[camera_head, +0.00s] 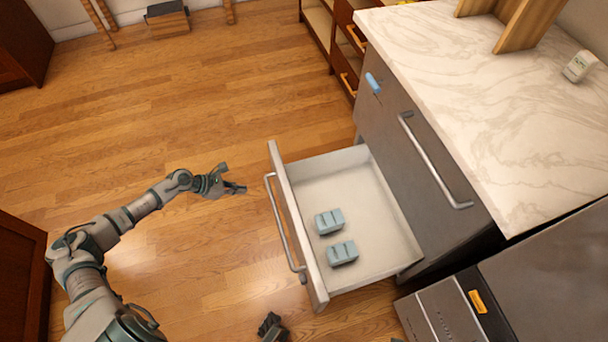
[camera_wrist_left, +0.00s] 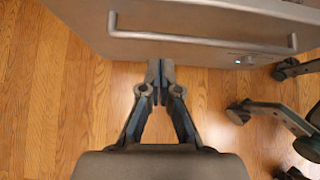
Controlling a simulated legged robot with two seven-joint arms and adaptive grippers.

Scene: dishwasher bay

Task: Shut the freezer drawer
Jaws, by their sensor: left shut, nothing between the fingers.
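The freezer drawer (camera_head: 375,215) is pulled out of the grey cabinet in the head view, with a white inside and a bar handle (camera_head: 283,225) on its front. Two small light-blue blocks (camera_head: 329,221) (camera_head: 342,253) lie in it. My left gripper (camera_head: 236,180) is left of the drawer front, apart from it. In the left wrist view its fingers (camera_wrist_left: 160,72) are shut and empty, just below the drawer front and its handle (camera_wrist_left: 200,40). A dark part, apparently my right gripper (camera_head: 272,327), shows at the bottom edge of the head view; its fingers are mostly hidden.
A marble counter (camera_head: 470,90) tops the cabinet, whose upper drawer (camera_head: 415,150) is shut. A grey appliance (camera_head: 450,310) stands at the lower right. The wooden floor (camera_head: 200,120) left of the drawer is clear. Brown cabinets stand at the left edge.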

